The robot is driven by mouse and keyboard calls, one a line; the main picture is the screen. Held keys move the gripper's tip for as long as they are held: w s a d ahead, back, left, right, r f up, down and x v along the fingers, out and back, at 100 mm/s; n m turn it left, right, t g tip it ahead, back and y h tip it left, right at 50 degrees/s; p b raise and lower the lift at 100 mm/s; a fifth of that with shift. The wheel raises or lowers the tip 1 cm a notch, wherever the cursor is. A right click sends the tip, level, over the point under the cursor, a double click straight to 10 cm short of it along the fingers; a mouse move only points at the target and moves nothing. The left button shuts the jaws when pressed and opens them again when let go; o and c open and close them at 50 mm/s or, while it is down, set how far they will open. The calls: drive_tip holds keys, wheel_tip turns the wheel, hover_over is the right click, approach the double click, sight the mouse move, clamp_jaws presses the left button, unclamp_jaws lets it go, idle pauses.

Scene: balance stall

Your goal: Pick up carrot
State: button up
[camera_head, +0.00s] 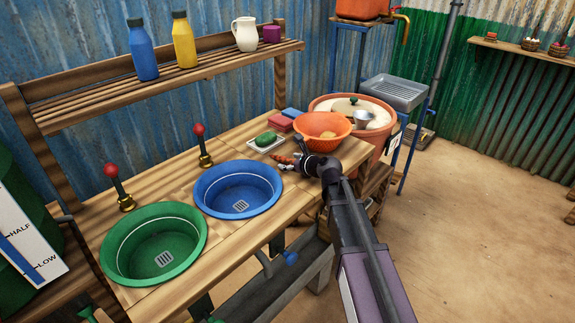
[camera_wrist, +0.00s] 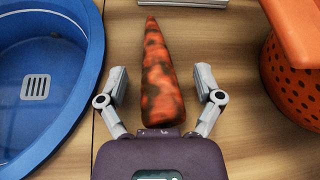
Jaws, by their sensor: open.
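An orange carrot (camera_wrist: 161,80) with dark dirt patches lies on the wooden counter in the wrist view, its tip pointing up the picture. My gripper (camera_wrist: 161,84) is open, with one finger on each side of the carrot. Gaps show between the fingers and the carrot. The carrot's thick end reaches the gripper's palm edge in the picture; I cannot tell whether they touch. In the head view only a small part of the carrot (camera_head: 283,159) shows beside my gripper (camera_head: 289,163); my arm hides some of that spot.
A blue basin (camera_head: 205,203) stands left of the carrot, with a green basin (camera_head: 118,262) further left. An orange colander (camera_head: 310,137) stands close on the right. Bare counter surrounds the carrot.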

drive_tip(key=shift+w, duration=0.1)
idle(0.5)
clamp_jaws()
